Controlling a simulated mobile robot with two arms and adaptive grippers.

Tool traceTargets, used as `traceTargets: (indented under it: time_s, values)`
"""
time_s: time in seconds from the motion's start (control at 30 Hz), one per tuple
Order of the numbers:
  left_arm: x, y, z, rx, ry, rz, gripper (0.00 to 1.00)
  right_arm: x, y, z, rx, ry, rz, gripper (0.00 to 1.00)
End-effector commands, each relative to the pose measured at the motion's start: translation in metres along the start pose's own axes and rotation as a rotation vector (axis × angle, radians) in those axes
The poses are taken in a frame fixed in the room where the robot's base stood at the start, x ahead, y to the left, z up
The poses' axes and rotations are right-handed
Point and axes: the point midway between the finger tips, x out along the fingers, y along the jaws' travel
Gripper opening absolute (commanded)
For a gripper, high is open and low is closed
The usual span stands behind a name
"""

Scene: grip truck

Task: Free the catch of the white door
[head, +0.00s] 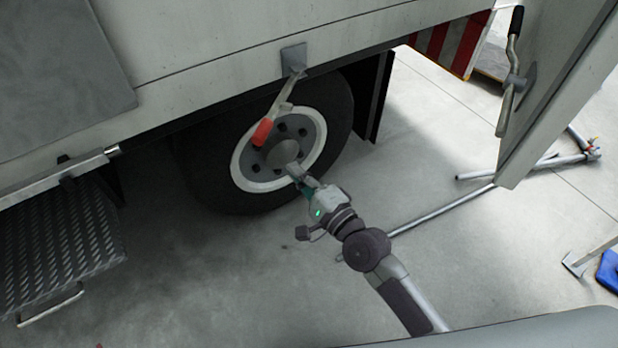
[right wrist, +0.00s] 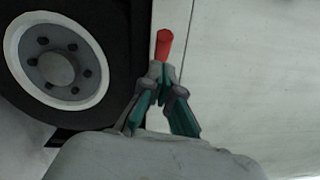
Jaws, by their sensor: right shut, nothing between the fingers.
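A catch lever with a red grip (head: 263,132) hangs from a grey bracket (head: 293,58) on the lower edge of the white truck side (head: 220,35). The lever slants down and left in front of the wheel. My right gripper (head: 297,174) is shut and empty, below and right of the red grip in the head view. In the right wrist view, the red grip (right wrist: 164,44) stands just beyond the tips of my right gripper (right wrist: 164,80); whether they touch cannot be told. My left gripper is not in view.
The truck wheel (head: 240,185) is close behind my right gripper. A white panel (head: 565,85) with a dark lever handle (head: 514,72) hangs open at the right. A metal step (head: 60,240) is at the left. Bare concrete floor lies between.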

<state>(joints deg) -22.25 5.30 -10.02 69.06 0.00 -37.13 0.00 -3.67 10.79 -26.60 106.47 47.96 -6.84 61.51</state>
Motion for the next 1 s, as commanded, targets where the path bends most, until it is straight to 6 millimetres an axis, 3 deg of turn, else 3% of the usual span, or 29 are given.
traceTargets:
  time_s: [0.1, 0.23, 0.83, 0.93, 1.0]
  values:
    - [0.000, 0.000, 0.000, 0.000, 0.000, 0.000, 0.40, -0.018, 0.001, -0.003, -0.002, 0.004, 0.001, 0.00]
    - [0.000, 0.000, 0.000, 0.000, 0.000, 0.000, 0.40, -0.027, 0.000, -0.004, -0.001, 0.005, -0.001, 0.00]
    - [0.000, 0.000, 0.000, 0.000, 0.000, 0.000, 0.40, -0.029, 0.001, -0.005, -0.004, 0.008, 0.001, 0.00]
    - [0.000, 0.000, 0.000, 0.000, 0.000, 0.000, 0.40, -0.031, 0.017, -0.010, -0.052, 0.019, 0.040, 0.00]
    - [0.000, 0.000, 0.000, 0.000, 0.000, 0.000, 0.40, -0.036, 0.043, -0.019, -0.131, 0.034, 0.108, 0.00]
